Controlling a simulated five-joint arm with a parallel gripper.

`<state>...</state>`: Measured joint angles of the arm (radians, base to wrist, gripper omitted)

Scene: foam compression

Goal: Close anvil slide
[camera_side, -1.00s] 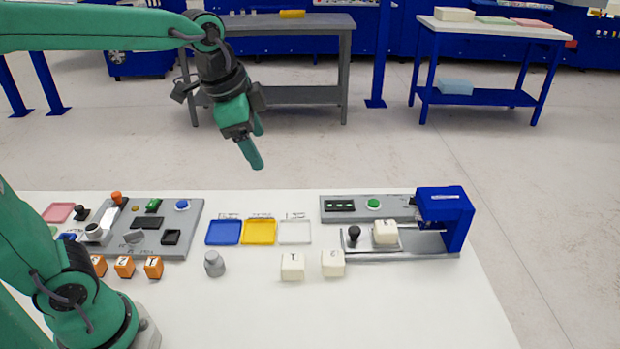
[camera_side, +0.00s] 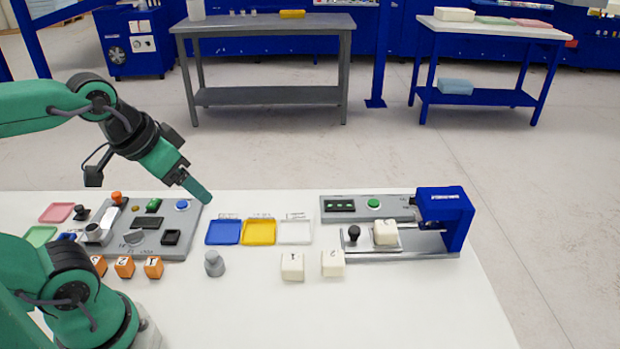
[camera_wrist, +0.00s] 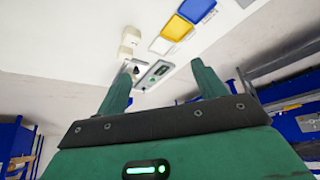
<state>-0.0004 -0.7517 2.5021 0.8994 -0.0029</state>
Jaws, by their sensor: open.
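The anvil slide (camera_side: 359,246) is a small grey plate on rails, with a black knob (camera_side: 353,233) on its left part and a cream foam block (camera_side: 385,232) on it. It sits to the left of the blue press head (camera_side: 445,208), not under it; bare rail shows between. My gripper (camera_side: 203,194) is far to the left of the slide, in the air by the left control panel. In the wrist view my gripper (camera_wrist: 158,70) has its two fingers apart with nothing between them. The press fixture shows small and distant there, beyond the fingers.
Blue (camera_side: 223,232), yellow (camera_side: 259,232) and white (camera_side: 295,232) trays lie mid-table. Two cream blocks (camera_side: 292,267) (camera_side: 333,263) and a grey weight (camera_side: 214,264) stand in front. A grey panel with a green button (camera_side: 373,203) lies behind the slide.

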